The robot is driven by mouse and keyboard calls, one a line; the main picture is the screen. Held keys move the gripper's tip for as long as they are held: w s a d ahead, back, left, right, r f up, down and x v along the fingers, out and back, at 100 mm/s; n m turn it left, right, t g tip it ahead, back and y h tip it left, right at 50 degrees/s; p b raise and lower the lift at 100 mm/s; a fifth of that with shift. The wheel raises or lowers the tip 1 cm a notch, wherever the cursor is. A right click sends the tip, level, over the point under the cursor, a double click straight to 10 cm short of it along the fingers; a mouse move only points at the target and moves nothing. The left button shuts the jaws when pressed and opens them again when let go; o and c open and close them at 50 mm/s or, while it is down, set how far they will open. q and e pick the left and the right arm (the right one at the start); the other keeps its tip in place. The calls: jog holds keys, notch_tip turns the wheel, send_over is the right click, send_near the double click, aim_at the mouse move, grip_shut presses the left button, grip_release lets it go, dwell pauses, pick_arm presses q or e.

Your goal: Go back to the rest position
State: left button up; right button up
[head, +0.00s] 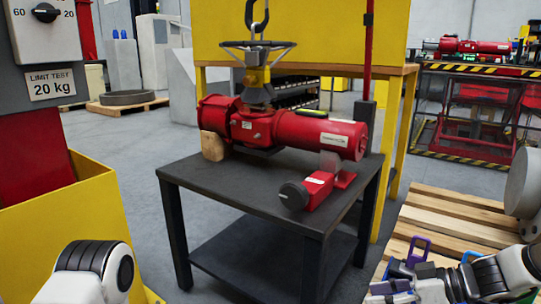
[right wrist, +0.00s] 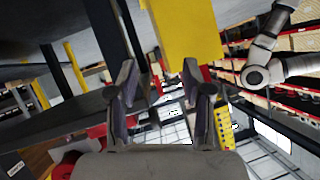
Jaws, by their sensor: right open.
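The red valve actuator (head: 285,127) lies across the black table (head: 210,178) in the head view, with a handwheel (head: 258,46) and a hook above it. A wooden block (head: 214,146) sits under its left end. My right gripper (head: 408,268) is at the lower right of the head view, apart from the table and actuator. In the right wrist view its two fingers (right wrist: 164,100) are spread with nothing between them. A link of my left arm shows at the lower left of the head view; my left gripper is outside the picture.
A wooden pallet (head: 455,212) lies on the right, near my right gripper. A yellow bin (head: 75,215) and a panel marked 20 kg (head: 48,84) stand on the left. A yellow-framed workbench (head: 390,160) stands behind the table. Grey floor is clear left of the table.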

jog(key=s+a+f+g+h+p, duration=0.2)
jog(key=s+f+g+h+p, duration=0.35)
jog(key=s+f, duration=0.8)
jog(key=s+d+f+m+g+h+p, duration=0.1)
jog(key=s+d+f+g+h+p, duration=0.15)
jog(key=s, duration=0.75)
jog(key=s+d+f+m+g+h+p, duration=0.1)
jog(key=s+d+f+m+h+p, duration=0.2)
jog(key=s, duration=0.7)
jog(key=w+m+t+p, duration=0.2)
jog(key=w+m+t, duration=0.2)
jog(key=w+m, duration=0.3)
pick_arm(q)
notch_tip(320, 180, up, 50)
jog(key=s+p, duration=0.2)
jog(key=p, duration=3.3)
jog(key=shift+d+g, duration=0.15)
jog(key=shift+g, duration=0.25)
pick_arm(e)
notch_tip(320, 180, up, 36)
jog(key=shift+s+r+h, duration=0.2)
jog(key=shift+r+h, duration=0.05)
jog(key=shift+h, duration=0.15)
pick_arm(q)
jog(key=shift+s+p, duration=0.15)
jog(key=shift+p, duration=0.15)
pick_arm(e)
jog(key=shift+a, duration=0.1)
